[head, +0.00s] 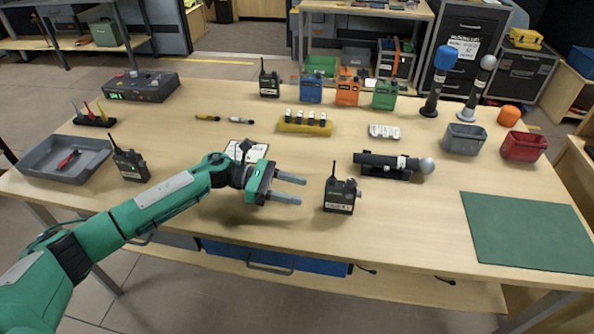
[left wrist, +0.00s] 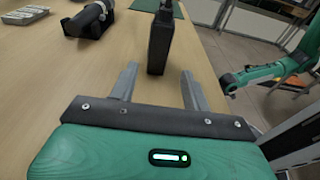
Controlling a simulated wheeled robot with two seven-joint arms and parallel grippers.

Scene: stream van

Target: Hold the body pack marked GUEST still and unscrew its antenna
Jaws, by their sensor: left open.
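A black body pack (head: 341,197) with an upright antenna (head: 334,170) stands near the table's front middle; its label is too small to read. Two similar packs stand at the left (head: 130,165) and at the back (head: 269,84). My left gripper (head: 303,190) is open and empty, its fingers pointing right at the front pack with a short gap. In the left wrist view the pack (left wrist: 160,42) stands upright just beyond and between the open fingertips (left wrist: 159,70). My right arm (left wrist: 275,72) shows at the right there; its finger state is unclear.
A microphone in a black cradle (head: 385,164) lies right of the front pack. A green mat (head: 525,232) covers the right front. A grey tray (head: 35,175) is at the far left, and a white card (head: 245,150) lies behind my left gripper.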

